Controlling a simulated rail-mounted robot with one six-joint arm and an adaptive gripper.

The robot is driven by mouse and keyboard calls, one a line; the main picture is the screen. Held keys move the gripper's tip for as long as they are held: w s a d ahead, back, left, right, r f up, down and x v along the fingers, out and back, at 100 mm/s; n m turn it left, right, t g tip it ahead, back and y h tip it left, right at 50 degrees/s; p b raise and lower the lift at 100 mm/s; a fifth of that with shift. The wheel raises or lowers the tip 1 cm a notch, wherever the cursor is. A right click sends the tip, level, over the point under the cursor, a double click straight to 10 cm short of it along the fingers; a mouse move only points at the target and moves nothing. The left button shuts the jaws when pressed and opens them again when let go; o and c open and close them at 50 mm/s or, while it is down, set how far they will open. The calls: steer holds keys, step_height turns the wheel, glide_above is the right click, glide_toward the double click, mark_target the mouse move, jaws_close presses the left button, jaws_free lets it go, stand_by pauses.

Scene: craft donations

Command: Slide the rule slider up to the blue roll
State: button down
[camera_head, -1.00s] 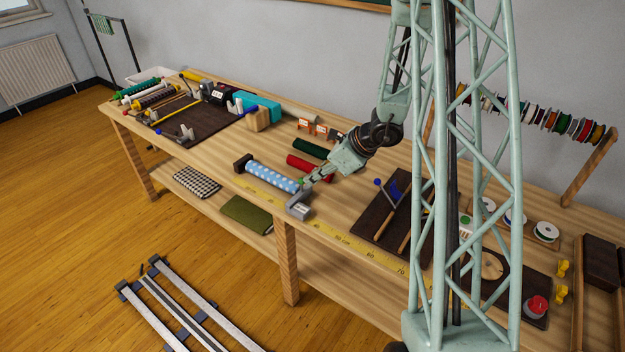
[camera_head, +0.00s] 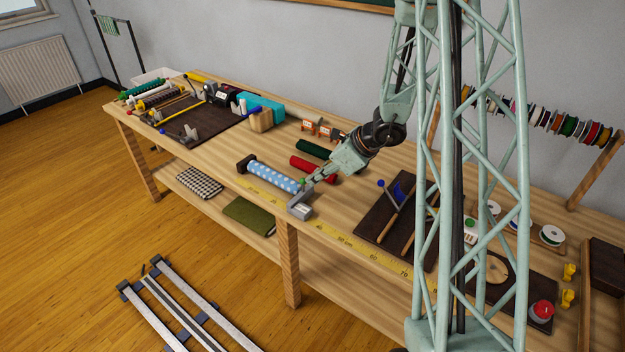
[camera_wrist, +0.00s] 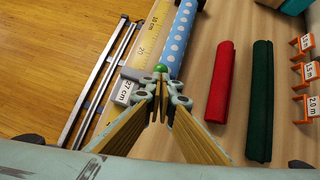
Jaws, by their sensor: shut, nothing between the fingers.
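The rule slider (camera_head: 300,208) is a grey block on the yellow rule (camera_head: 335,238) along the table's front edge. In the wrist view the slider (camera_wrist: 126,93) reads 27 cm, and a grey arm reaches from it toward the near end of the blue roll. The blue roll (camera_head: 273,177) has white dots and lies along the rule; it also shows in the wrist view (camera_wrist: 181,42). My gripper (camera_head: 305,187) is shut and empty, low beside the slider's arm, with its fingertips (camera_wrist: 161,84) just behind a green knob (camera_wrist: 160,68). They partly hide the roll's near end, so I cannot tell whether slider and roll touch.
A red roll (camera_wrist: 221,80) and a dark green roll (camera_wrist: 262,100) lie right of my gripper in the wrist view. Small orange stands (camera_wrist: 304,72) with length labels stand beyond them. A dark mat (camera_head: 374,232) with tools lies to the right in the head view.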

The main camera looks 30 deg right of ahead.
steer(key=s+f+p+v, duration=0.1)
steer(key=v, duration=1.1)
steer(key=shift+s+d+p, duration=0.3)
steer(key=shift+d+p, duration=0.05)
steer(key=shift+d, duration=0.1)
steer(key=shift+r, duration=0.15)
steer(key=s+a+r+n+g, duration=0.2)
steer(key=s+a+r+n, duration=0.45)
steer(key=a+r, duration=0.4)
steer(key=s+a+r+n+g, duration=0.1)
steer(key=s+a+r+n, duration=0.6)
steer(key=a+r, duration=0.4)
steer(key=s+a+r+n+h, duration=0.2)
steer(key=s+r+n, duration=0.2)
steer(key=s+n, duration=0.3)
steer(key=s+a+r+n+h, duration=0.1)
steer(key=s+r+n, duration=0.3)
steer(key=s+n, duration=0.4)
steer(key=shift+s+a+r+t+h, duration=0.3)
steer(key=shift+s+h, duration=0.6)
steer(key=shift+s, duration=2.95)
steer(key=shift+a+f, duration=0.1)
